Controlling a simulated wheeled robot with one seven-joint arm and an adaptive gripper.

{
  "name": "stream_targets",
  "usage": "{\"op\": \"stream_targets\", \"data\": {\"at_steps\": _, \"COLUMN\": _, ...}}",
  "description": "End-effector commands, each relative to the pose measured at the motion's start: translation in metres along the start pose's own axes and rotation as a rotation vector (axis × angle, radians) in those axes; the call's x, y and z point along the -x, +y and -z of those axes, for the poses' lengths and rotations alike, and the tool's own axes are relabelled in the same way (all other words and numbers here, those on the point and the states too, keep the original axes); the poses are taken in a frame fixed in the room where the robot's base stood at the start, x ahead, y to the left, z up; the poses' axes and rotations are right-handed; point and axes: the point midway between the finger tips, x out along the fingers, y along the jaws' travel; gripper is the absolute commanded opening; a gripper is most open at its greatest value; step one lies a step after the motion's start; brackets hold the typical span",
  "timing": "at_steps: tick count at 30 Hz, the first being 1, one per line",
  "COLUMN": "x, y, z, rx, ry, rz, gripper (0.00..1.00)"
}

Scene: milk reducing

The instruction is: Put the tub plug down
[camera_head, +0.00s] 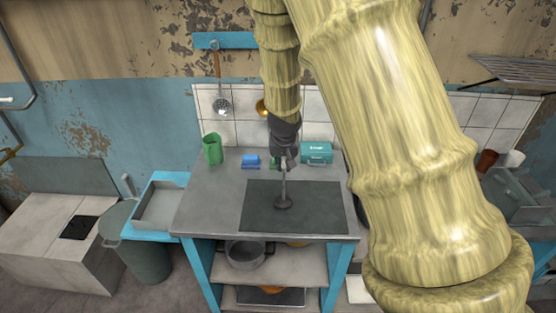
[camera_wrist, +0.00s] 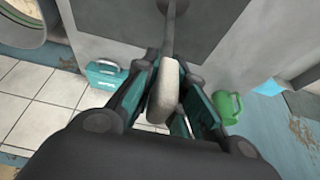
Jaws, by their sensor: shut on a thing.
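The tub plug (camera_head: 283,203) appears as a thin grey upright stem with a round dark disc at its lower end. It is over the dark panel (camera_head: 318,212) on the grey worktop. I cannot tell whether the disc touches the panel. My gripper (camera_head: 285,159) is above it, shut on its upper end.
On the worktop (camera_head: 212,205) behind the panel stand a green jug (camera_head: 212,148), a small blue object (camera_head: 251,161) and a teal box (camera_head: 317,152). A shallow tray (camera_head: 160,228) stands to the left. My arm hides the right side. The worktop's front left is clear.

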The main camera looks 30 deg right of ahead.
Motion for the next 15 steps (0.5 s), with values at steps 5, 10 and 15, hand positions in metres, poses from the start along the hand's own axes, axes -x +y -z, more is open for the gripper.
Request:
{"op": "stream_targets", "data": {"at_steps": 5, "x": -0.007, "y": -0.012, "z": 0.017, "rx": 0.003, "ry": 0.000, "rz": 0.000, "gripper": 0.00}}
{"op": "stream_targets", "data": {"at_steps": 10, "x": -0.012, "y": -0.017, "z": 0.022, "rx": 0.003, "ry": -0.001, "rz": 0.001, "gripper": 0.00}}
{"op": "stream_targets", "data": {"at_steps": 15, "x": -0.014, "y": -0.021, "z": 0.028, "rx": 0.004, "ry": 0.001, "rz": 0.001, "gripper": 0.00}}
